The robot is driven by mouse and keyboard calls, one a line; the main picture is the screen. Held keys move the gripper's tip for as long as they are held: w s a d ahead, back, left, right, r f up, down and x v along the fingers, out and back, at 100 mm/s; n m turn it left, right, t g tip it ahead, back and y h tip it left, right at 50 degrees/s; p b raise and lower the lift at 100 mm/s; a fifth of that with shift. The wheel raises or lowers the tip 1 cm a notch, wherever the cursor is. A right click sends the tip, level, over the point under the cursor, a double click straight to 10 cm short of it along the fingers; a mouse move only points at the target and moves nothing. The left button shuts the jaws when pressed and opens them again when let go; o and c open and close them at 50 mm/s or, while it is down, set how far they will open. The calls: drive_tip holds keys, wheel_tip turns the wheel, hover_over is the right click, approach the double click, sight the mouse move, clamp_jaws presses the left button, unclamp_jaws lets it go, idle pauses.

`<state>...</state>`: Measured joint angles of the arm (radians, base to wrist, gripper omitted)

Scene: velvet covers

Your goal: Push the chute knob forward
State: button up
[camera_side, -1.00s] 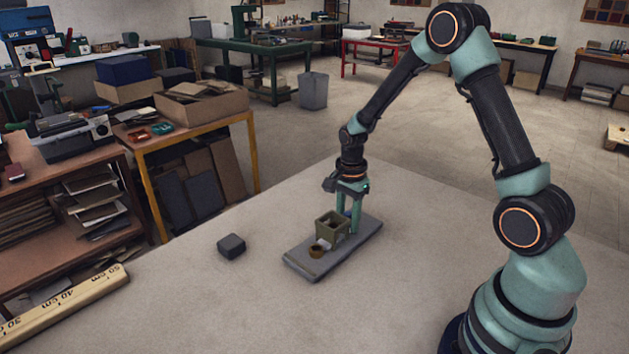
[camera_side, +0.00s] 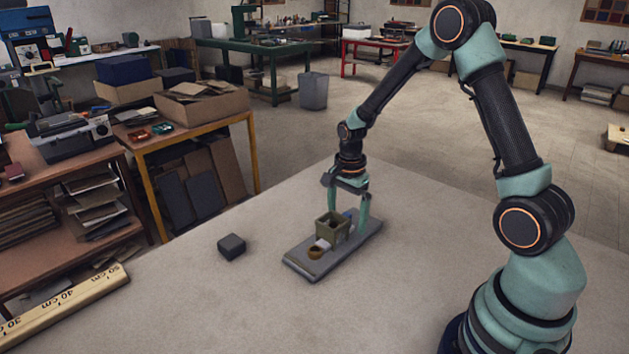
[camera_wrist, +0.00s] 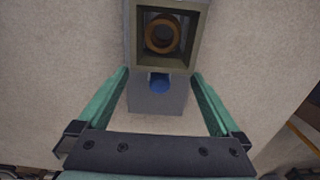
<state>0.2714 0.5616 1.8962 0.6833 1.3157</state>
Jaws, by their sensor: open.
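The chute is an olive open-topped box (camera_side: 331,225) on a long grey base plate (camera_side: 364,232). A blue knob (camera_side: 348,214) sticks out on the box's far side; the wrist view shows it as a round blue end (camera_wrist: 159,84) beside the box wall. A brown ring (camera_side: 316,253) and a small white piece (camera_side: 323,243) sit at the plate's near end. My gripper (camera_side: 348,217) points down with its fingers spread. In the wrist view, one finger is on each side of the knob, with gaps between. The fingers hold nothing.
A dark grey block (camera_side: 232,246) lies on the table to the left of the plate. A wooden ruler (camera_side: 65,300) lies along the table's left edge. The table around the plate is otherwise clear.

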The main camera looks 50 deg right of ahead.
drive_tip(key=shift+r, duration=2.85)
drive_tip(key=shift+a+r, duration=0.15)
drive_tip(key=shift+r, duration=0.25)
drive_tip(key=s+a+r+n+t, duration=0.2)
drive_tip(key=s+a+r+n, duration=0.3)
drive_tip(key=r+n, duration=0.2)
drive_tip(key=s+a+r+n+t, duration=0.3)
drive_tip(key=s+a+r+n, duration=0.2)
drive_tip(key=n, duration=0.6)
wheel_tip(320, 180, up, 3)
drive_tip(key=shift+s+a+f+t, duration=0.1)
drive_tip(key=shift+s+a+t, duration=0.2)
drive_tip(key=shift+s, duration=0.05)
